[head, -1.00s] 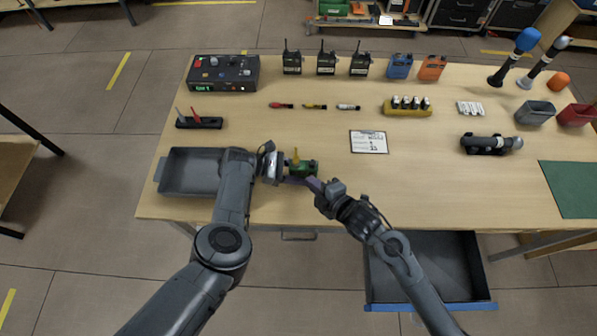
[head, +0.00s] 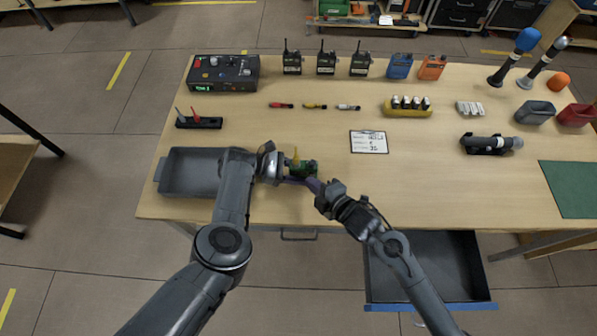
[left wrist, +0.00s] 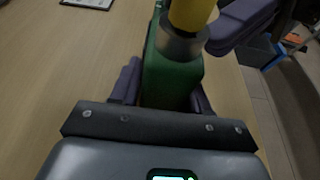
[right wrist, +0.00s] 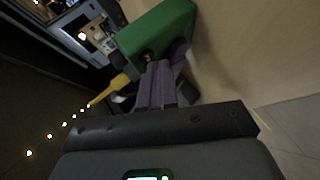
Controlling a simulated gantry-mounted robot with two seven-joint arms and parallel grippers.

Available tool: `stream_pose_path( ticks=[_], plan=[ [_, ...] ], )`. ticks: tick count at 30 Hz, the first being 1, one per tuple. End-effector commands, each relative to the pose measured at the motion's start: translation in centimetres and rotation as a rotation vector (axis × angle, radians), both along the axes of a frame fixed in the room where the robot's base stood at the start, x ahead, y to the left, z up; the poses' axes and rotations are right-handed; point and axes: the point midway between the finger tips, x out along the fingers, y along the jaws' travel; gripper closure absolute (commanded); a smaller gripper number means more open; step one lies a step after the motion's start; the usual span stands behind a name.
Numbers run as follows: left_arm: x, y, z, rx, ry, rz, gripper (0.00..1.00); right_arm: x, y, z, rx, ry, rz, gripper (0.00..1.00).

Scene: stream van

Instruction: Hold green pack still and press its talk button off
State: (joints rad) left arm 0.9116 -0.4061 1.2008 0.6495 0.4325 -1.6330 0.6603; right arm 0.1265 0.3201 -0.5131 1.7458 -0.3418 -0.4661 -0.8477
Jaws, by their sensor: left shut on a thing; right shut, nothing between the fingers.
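The green pack (head: 308,168) with a yellow antenna (head: 296,157) is near the table's front edge, right of the grey tray. My left gripper (head: 287,178) is shut on the green pack from the left; in the left wrist view purple fingers sit on both sides of the green body (left wrist: 172,80). My right gripper (head: 312,185) is shut and empty, its fingertips at the pack's near right side. In the right wrist view its closed fingers (right wrist: 158,72) point at the green body (right wrist: 160,28), touching or very close. I cannot make out the talk button.
A grey tray (head: 188,174) stands left of the pack. A printed card (head: 369,142) lies behind it to the right. An open drawer (head: 425,262) is below the table edge.

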Motion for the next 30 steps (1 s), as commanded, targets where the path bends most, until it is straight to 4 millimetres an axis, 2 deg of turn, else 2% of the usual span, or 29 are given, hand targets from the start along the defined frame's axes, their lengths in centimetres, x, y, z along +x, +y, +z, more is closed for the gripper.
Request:
stream_pose_path(
  ticks=[6,17,30],
  plan=[
    [0.0,0.0,0.0,0.0,0.0,0.0,0.88,-0.8,0.0,-0.1,0.0,0.001,0.0,1.0],
    [0.0,0.0,0.0,0.0,0.0,0.0,0.88,-1.0,0.0,0.0,-0.001,0.001,0.0,1.0],
    [0.0,0.0,0.0,0.0,0.0,0.0,0.88,-5.0,0.0,-0.1,0.0,0.002,0.001,1.0]
  ],
)
